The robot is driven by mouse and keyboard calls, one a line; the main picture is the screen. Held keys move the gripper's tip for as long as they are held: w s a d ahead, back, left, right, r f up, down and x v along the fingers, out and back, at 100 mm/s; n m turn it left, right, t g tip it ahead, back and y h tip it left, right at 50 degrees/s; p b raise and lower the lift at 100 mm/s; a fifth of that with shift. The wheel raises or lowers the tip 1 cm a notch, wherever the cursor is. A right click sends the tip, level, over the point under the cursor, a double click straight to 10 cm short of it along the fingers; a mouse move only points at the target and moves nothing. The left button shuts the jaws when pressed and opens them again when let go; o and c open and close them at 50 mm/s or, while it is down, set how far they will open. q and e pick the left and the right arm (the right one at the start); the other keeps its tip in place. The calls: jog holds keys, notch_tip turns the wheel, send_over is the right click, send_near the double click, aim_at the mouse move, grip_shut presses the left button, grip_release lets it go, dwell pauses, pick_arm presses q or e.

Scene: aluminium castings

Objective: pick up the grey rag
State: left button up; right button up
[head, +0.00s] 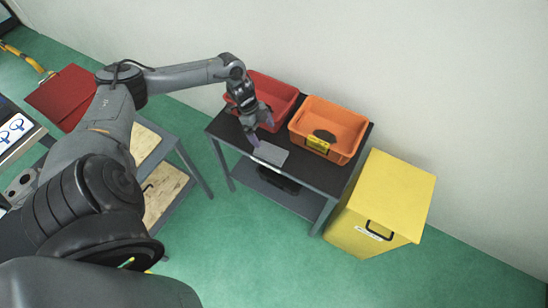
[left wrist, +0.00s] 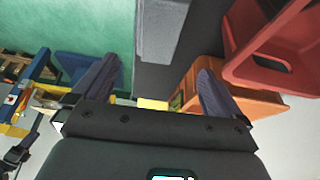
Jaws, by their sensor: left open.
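The grey rag (head: 271,154) looks like a flat, light grey rectangle lying near the front edge of the black table top (head: 307,172). It also shows in the left wrist view at the top (left wrist: 168,30), partly cut off by the frame edge. My left gripper (head: 262,133) is open, with its fingers pointing down close to the rag's rear left side. In the left wrist view the two fingers (left wrist: 157,70) are spread wide with nothing between them. I cannot tell from these views how high the fingers are above the table. My right gripper is not in view.
A red bin (head: 285,94) stands behind my left gripper. A yellow cabinet (head: 389,194) stands right of the table. Green floor (head: 230,245) is clear in front.

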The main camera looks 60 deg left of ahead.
pick_arm(q)
send_over(273, 152)
jog(key=a, duration=0.2)
jog(key=f, duration=0.5)
jog(key=shift+s+b, duration=0.35)
jog(key=shift+s+b+x, duration=0.15)
jog(key=shift+b+x, duration=0.1)
jog(key=shift+x, duration=1.05)
jog(key=shift+s+b+x, duration=0.15)
jog(key=shift+b+x, duration=0.1)
jog(key=shift+x, duration=1.05)
jog(key=c, duration=1.1)
